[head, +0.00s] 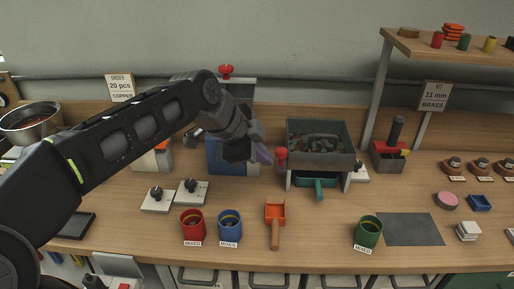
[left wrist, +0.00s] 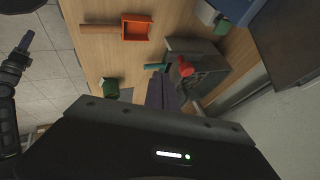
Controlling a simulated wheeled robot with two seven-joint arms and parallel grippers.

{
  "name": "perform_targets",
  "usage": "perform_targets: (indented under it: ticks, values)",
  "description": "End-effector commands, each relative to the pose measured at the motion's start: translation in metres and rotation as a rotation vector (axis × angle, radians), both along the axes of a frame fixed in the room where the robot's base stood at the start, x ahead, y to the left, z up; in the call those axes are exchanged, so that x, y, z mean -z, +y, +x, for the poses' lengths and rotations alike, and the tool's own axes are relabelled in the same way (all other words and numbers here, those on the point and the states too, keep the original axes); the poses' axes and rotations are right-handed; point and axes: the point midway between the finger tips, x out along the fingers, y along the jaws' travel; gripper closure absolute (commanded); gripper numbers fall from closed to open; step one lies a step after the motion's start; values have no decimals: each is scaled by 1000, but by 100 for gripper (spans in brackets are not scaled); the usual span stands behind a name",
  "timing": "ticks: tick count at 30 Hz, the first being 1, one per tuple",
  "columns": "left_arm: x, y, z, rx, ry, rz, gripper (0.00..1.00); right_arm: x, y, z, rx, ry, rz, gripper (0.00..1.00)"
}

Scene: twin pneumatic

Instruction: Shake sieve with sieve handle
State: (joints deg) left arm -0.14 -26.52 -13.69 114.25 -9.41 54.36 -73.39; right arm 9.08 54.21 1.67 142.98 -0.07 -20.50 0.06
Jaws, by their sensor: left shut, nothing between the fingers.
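The sieve (head: 320,165) is a dark grey box on a stand at the middle right of the bench, with dark pieces inside. Its red knob handle (head: 281,158) sticks out at its left side and also shows in the left wrist view (left wrist: 185,67). My left gripper (head: 262,154) is shut and empty, just left of the red knob; its purple fingers (left wrist: 162,93) point toward the sieve in the left wrist view. They look apart from the knob.
A green-handled tray (head: 318,183) sits under the sieve. A blue machine (head: 228,155) stands behind my left gripper. A grey mat (head: 412,229) lies clear at right.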

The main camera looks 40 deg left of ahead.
Motion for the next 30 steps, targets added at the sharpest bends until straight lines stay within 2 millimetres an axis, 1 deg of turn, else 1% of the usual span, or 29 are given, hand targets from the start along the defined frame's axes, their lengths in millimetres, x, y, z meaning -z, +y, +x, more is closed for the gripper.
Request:
perform_targets:
  ticks: [1,7,9,12,15,19,27,30]
  values:
    - [9,-2,6,2,6,-1,100,-1,0,0,0,0,0,64]
    - [42,-6,29,1,5,-1,100,-4,0,0,0,0,0,64]
    - [37,1,41,1,3,1,100,-10,0,0,0,0,0,64]
    - [39,7,53,1,2,0,100,-13,0,0,0,1,0,64]
    - [40,11,59,0,2,0,100,-14,0,0,0,1,0,64]
    - [40,14,63,1,0,1,100,-14,0,0,0,1,0,64]
    - [40,14,63,1,0,1,100,-14,0,0,0,1,0,64]
    - [42,17,67,0,1,0,100,-10,0,0,0,1,0,64]
